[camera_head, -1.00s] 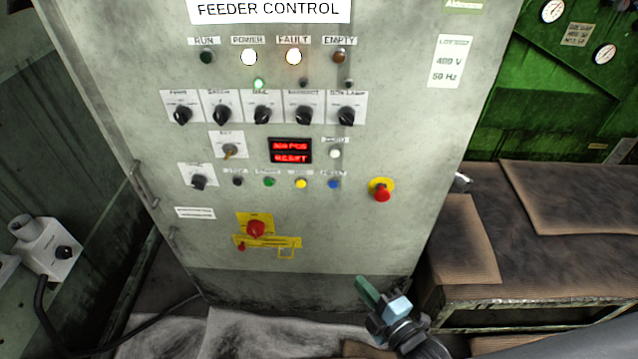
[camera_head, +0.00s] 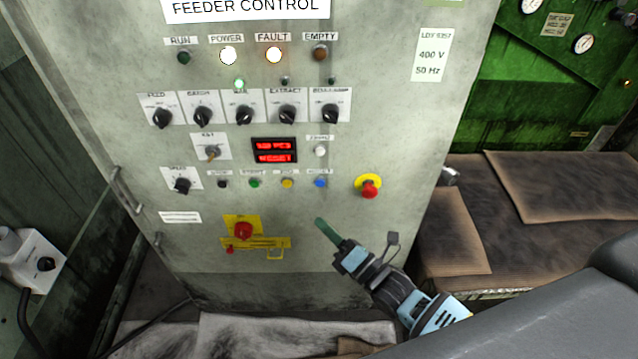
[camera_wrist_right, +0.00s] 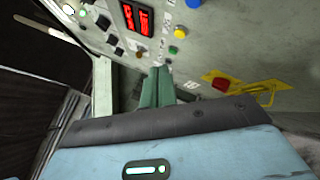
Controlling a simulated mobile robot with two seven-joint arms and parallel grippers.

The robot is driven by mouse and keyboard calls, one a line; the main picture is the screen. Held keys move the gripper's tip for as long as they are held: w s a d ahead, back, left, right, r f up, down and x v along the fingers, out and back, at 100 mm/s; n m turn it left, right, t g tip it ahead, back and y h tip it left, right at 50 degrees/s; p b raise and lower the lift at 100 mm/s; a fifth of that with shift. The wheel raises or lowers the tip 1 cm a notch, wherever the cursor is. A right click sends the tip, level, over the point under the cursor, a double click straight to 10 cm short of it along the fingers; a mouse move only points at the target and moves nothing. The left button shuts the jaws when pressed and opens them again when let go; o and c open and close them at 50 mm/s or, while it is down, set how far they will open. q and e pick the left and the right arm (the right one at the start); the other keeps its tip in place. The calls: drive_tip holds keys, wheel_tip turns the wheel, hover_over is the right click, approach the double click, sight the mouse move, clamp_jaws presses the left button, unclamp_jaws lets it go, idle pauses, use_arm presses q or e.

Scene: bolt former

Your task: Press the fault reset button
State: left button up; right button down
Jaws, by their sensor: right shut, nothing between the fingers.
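The grey FEEDER CONTROL cabinet (camera_head: 380,80) fills the middle of the head view. Its FAULT lamp (camera_head: 274,55) glows orange-white. A row of small buttons runs below the red display (camera_head: 274,151); the blue button (camera_head: 320,183) is at its right end, its label too small to read surely. The blue button also shows at the top edge of the wrist view (camera_wrist_right: 193,4). My right gripper (camera_head: 321,224) has its green fingers shut and empty. In the head view its tips appear just below the blue button; the gap to the panel is hard to judge. My left gripper is out of view.
A red emergency stop (camera_head: 369,187) on a yellow plate sits right of the blue button. A yellow button (camera_head: 287,183) and green button (camera_head: 255,183) sit left of it. A red rotary switch with a yellow bracket (camera_head: 265,243) is below. A padded bench (camera_head: 570,185) stands right.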

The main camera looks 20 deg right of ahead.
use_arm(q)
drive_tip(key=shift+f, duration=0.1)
use_arm(e)
drive_tip(key=shift+w, duration=0.1)
use_arm(q)
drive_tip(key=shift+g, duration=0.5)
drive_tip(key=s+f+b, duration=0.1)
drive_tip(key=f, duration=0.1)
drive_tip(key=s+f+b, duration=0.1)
drive_tip(key=b, duration=0.1)
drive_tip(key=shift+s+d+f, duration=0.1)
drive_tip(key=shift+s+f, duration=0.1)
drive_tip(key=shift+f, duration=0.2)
use_arm(e)
approach(320, 183)
drive_tip(key=w+a+r, duration=0.1)
drive_tip(key=w+a, duration=0.3)
drive_tip(key=shift+w+a+r, duration=0.15)
drive_tip(key=shift+a+r, duration=0.1)
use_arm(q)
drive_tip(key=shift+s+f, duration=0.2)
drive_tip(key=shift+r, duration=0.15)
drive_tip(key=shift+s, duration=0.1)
use_arm(e)
drive_tip(key=shift+w, duration=0.15)
